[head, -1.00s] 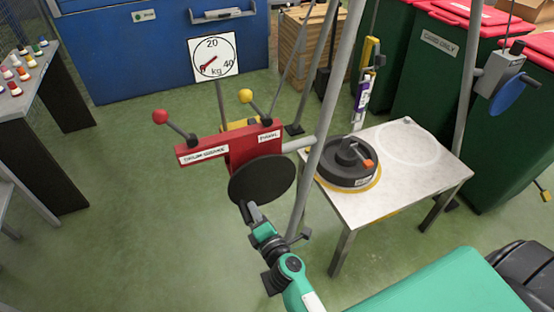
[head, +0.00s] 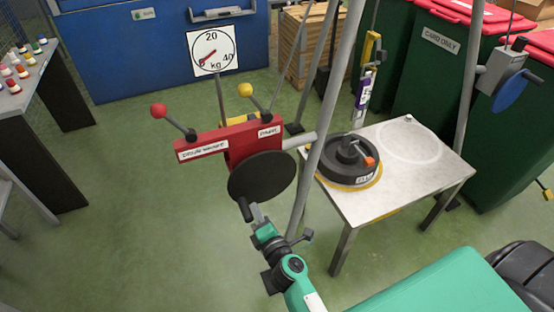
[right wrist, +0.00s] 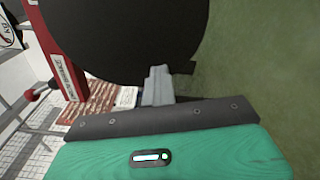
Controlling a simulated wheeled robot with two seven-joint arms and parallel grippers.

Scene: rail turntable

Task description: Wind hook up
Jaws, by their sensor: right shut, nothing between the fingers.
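A red winch (head: 252,150) carries a black crank disc (head: 262,180) with a short black handle (head: 246,210) at its lower edge. My right gripper (head: 257,213) is shut and empty just right of the handle, below the disc. In the right wrist view its grey fingers (right wrist: 157,86) stand together in front of the disc (right wrist: 125,40). The handle (right wrist: 185,67) partly shows beside them. A yellow piece (head: 371,48), perhaps the hook, hangs behind the table with a purple and white part (head: 363,90) below it. My left gripper is out of view.
Levers with a red knob (head: 158,111) and a yellow knob (head: 245,90) rise from the winch. A dial (head: 212,50) stands behind. A dark round weight (head: 345,170) sits on the white table (head: 400,175). Grey poles (head: 320,120) stand between winch and table.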

